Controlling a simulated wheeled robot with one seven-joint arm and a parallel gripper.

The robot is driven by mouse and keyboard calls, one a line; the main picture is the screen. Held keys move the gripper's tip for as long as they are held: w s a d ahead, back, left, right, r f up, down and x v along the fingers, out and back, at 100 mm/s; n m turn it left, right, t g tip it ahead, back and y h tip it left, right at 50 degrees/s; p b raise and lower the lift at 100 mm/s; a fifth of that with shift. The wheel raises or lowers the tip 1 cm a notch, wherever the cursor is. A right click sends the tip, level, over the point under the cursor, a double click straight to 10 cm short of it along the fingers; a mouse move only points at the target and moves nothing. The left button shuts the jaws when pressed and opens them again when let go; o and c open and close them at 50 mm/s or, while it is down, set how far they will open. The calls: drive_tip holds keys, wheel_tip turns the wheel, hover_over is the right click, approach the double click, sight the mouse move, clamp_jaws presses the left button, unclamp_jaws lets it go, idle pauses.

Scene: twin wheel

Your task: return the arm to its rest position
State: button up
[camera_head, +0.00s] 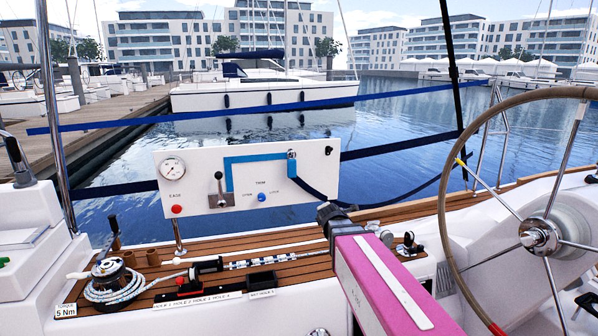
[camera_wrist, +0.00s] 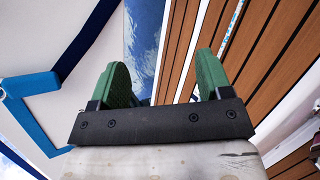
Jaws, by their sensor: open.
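My arm (camera_head: 385,280), with a pink link and a white stripe, reaches up from the lower right in the head view. My gripper (camera_head: 331,213) is at its far end, in front of the white panel's lower right corner and above the teak deck. In the wrist view my gripper (camera_wrist: 163,78) has its two green fingers well apart, with nothing between them. The white panel (camera_head: 248,150) carries a gauge, a lever, buttons and a light-blue band. It also fills the left of the wrist view (camera_wrist: 35,45), beside the fingers.
A steering wheel (camera_head: 541,236) stands at the right. A winch (camera_head: 110,270) with rope and a black tray (camera_head: 190,287) are at the lower left. Dark-blue straps (camera_head: 390,148) run behind the panel. One hangs close to my gripper; contact is unclear. Water and a moored boat (camera_head: 262,92) lie beyond.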

drive_tip(key=s+d+f+m+g, duration=0.4)
drive_tip(key=s+f+m+g, duration=0.2)
drive_tip(key=s+m, duration=0.5)
drive_tip(key=s+d+f+m+g, duration=0.3)
drive_tip(key=s+f+m+g, duration=0.3)
drive_tip(key=s+f+m, duration=0.5)
drive_tip(key=shift+s+d+f+m+y, duration=0.3)
drive_tip(key=shift+s+d+m+y, duration=0.1)
drive_tip(key=shift+m, duration=0.1)
idle(2.6)
